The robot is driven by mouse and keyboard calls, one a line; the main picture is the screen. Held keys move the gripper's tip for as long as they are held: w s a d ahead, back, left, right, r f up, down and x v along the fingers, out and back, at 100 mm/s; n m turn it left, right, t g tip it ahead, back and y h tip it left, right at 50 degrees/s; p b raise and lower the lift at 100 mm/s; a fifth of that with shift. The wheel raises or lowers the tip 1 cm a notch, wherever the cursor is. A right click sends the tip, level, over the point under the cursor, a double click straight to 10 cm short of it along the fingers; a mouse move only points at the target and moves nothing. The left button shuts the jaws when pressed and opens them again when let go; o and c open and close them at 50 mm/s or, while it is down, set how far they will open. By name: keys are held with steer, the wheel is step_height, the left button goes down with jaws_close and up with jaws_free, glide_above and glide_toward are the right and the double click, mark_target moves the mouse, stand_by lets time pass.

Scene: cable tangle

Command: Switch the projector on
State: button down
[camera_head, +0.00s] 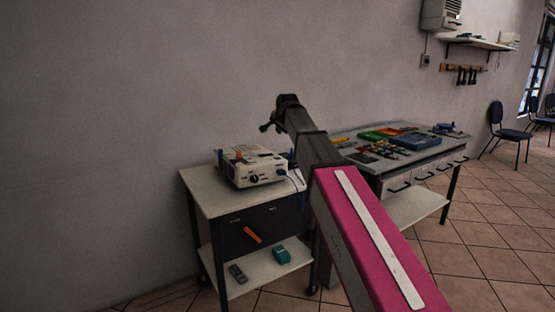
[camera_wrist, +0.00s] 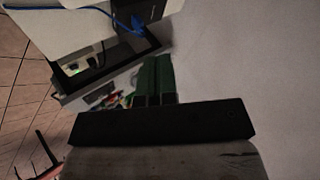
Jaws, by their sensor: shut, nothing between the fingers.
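The projector (camera_head: 255,168) is a cream-white box on top of the small cart (camera_head: 203,200), with a dark round part on its front face and an orange piece on top. A power switch cannot be made out on it. My gripper (camera_head: 265,127) is above and behind the projector in the head view, apart from it. In the wrist view my gripper (camera_wrist: 155,58) shows as two green fingers close together, shut and empty. A blue cable (camera_wrist: 103,12) runs over a pale surface at the upper left there.
The cart's lower shelf holds a dark remote-like item (camera_head: 238,273) and a teal box (camera_head: 281,255). An orange handle (camera_head: 253,235) is on the cart's front. A workbench (camera_head: 440,150) with trays and tools stands at the right. Tiled floor (camera_head: 480,240) is open at the right.

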mark_target(279, 158)
steer(key=shift+s+a+f, duration=0.1)
steer(key=shift+a+f, duration=0.05)
steer(key=shift+f, duration=2.1)
steer(key=shift+s+a+f, duration=0.1)
steer(key=shift+f, duration=2.1)
steer(key=shift+f, duration=0.4)
steer(key=shift+f, duration=0.35)
steer(key=shift+r, duration=0.75)
steer(key=shift+r, duration=0.1)
